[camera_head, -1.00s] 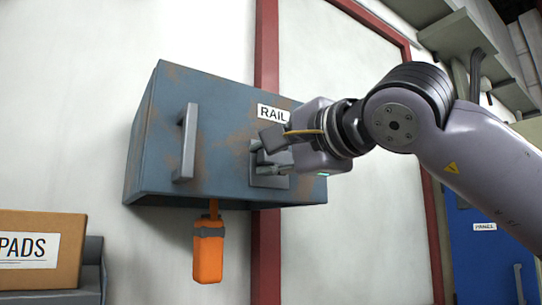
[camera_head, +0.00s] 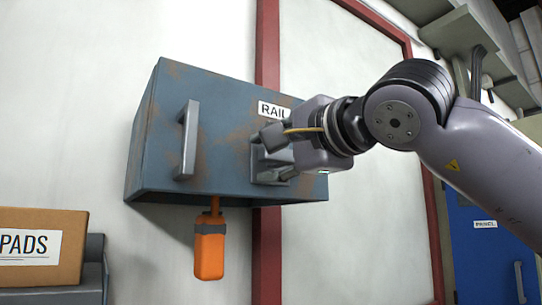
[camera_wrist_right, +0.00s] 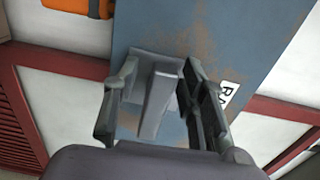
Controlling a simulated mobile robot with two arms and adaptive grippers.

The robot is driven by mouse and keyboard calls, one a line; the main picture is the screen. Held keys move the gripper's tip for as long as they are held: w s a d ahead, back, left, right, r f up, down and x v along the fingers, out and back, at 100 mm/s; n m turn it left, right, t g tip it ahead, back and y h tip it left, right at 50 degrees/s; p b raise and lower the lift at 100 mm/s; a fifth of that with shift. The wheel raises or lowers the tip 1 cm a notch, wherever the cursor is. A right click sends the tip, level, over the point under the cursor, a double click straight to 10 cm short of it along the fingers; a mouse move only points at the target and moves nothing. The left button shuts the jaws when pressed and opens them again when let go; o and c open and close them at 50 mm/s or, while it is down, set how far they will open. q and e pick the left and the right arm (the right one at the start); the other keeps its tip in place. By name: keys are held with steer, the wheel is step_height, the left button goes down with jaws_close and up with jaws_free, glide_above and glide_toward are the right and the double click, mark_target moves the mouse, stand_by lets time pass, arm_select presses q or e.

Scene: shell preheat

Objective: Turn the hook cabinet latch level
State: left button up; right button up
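The blue-grey hook cabinet (camera_head: 225,135) hangs on the wall. Its grey latch plate (camera_head: 257,166) is near the door's right edge, below the RAIL label; the lever is mostly hidden by my right gripper in the head view. In the right wrist view the grey latch lever (camera_wrist_right: 157,103) stands between the two fingers, with visible gaps on both sides. There it runs from the plate toward the picture's bottom, leaning slightly left. My right gripper (camera_head: 276,155) is open around the lever; it also shows in the right wrist view (camera_wrist_right: 158,108). My left gripper is not in view.
A vertical grey door handle (camera_head: 187,141) sticks out left of the latch. An orange object (camera_head: 209,250) hangs below the cabinet. A cardboard PADS box (camera_head: 45,240) stands at lower left. A blue panel (camera_head: 487,240) is at right.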

steer(key=v, duration=1.2)
